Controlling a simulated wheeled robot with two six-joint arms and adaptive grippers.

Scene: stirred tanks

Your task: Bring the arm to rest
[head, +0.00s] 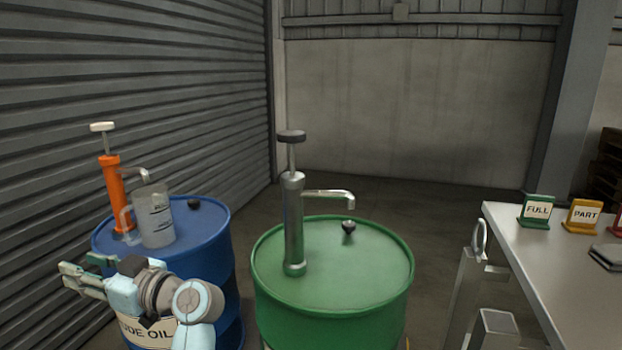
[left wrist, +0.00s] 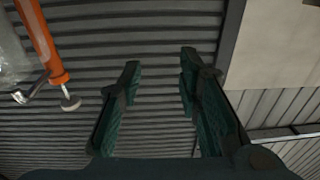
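My left gripper (head: 78,275) is in front of the blue drum (head: 215,222), to the left of its label, and points left. In the left wrist view its two fingers (left wrist: 157,85) stand apart with nothing between them, only the ribbed wall behind. My left arm (head: 165,290) crosses the front of the blue drum and partly hides its label. My right gripper is not in either view.
A clear jug (head: 153,215) stands on the blue drum under the spout of an orange pump (head: 115,190). A green drum (head: 335,270) carries a grey pump (head: 293,225). A table (head: 545,265) at right bears FULL (head: 537,211) and PART (head: 583,215) signs.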

